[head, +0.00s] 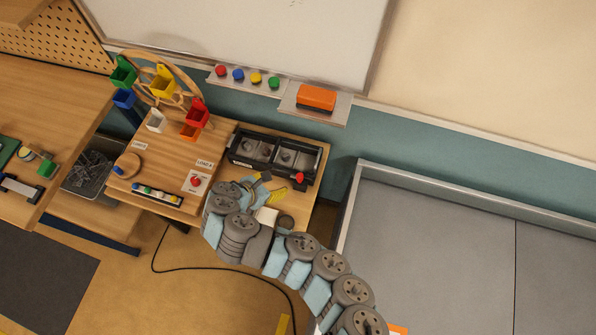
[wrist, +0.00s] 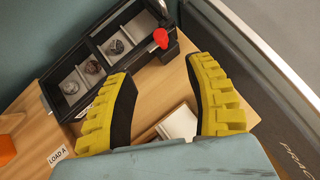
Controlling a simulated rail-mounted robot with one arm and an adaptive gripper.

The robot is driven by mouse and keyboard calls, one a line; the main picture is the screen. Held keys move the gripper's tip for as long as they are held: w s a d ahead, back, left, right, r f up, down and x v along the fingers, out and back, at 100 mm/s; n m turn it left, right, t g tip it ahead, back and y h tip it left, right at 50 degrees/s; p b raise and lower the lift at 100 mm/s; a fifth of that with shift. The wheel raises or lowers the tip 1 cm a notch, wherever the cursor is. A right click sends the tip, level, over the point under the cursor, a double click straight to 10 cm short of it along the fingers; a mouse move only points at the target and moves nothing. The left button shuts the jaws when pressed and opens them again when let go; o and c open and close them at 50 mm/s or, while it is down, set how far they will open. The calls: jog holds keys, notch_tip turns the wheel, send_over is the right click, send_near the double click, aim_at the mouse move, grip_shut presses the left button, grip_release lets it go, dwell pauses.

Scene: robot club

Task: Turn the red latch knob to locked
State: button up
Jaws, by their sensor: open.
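The red latch knob (head: 299,178) sits at the right end of a black case (head: 236,158) on the wooden table. In the wrist view the knob (wrist: 161,38) shows on a dark mount at the case's near end. The case (wrist: 97,42) has compartments with round metallic parts inside. My gripper (head: 272,190) is beside the case's front side, to the left of the knob. In the wrist view its yellow fingers (wrist: 162,66) are spread apart with nothing between the tips. The knob is beyond the fingertips, apart from them. I cannot read its lock marking.
A plate with a red button (head: 196,182) and colored bins (head: 163,82) stand to the left. A grey walled arena (head: 430,240) lies right.

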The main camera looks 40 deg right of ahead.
jog(key=b, duration=0.9)
send_near(299, 176)
jog(key=shift+x, duration=5.3)
grip_shut()
